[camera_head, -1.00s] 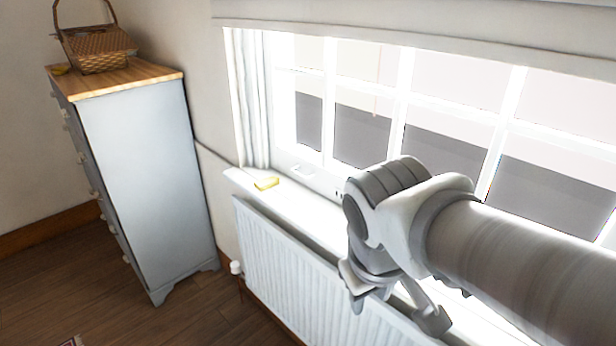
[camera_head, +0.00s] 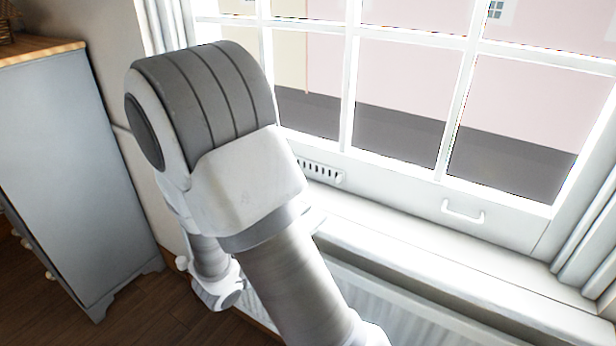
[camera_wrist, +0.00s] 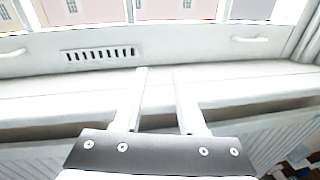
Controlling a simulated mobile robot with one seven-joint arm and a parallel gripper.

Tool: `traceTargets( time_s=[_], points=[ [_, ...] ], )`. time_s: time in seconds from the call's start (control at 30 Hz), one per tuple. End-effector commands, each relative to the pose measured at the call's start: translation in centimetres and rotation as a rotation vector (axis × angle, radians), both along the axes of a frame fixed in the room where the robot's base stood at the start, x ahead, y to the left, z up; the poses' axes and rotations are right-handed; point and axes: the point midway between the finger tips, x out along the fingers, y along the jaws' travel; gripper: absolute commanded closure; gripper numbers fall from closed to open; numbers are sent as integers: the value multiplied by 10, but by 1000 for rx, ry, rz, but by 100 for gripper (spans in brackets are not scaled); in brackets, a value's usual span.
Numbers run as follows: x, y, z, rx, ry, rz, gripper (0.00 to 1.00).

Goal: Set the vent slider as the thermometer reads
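The vent (camera_head: 320,172) is a pale panel with a row of dark slots, set low in the white window frame. It also shows left of centre in the wrist view (camera_wrist: 100,54), with its slots dark. I cannot make out a slider knob on it. My gripper (camera_wrist: 161,70) is open and empty, its two pale fingers apart and pointing toward the window frame. In the picture, the vent is up and left of the fingertips, and no contact shows. In the head view my arm hides the fingertips. I see no readable thermometer in either view.
A white sill (camera_head: 400,235) runs under the window, above a ribbed radiator (camera_head: 370,300). A white handle (camera_head: 462,211) is on the frame to the right. A grey chest of drawers (camera_head: 75,170) stands at left, partly bearing a basket (camera_head: 5,25).

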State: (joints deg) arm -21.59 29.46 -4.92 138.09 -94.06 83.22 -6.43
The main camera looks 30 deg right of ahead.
Motion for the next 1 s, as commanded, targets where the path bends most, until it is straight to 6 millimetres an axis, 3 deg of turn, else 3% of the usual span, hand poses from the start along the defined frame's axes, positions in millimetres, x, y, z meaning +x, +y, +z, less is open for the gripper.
traceTargets(
  time_s=[0.03, 0.2, 0.37, 1.0],
  points=[
    [8, 6, -12, -34, 25, 43, 60],
    [23, 17, -24, -93, 63, 128, 60],
    [31, 8, -24, -100, 66, 139, 60],
    [96, -106, -25, -99, 65, 136, 60]
  ],
)
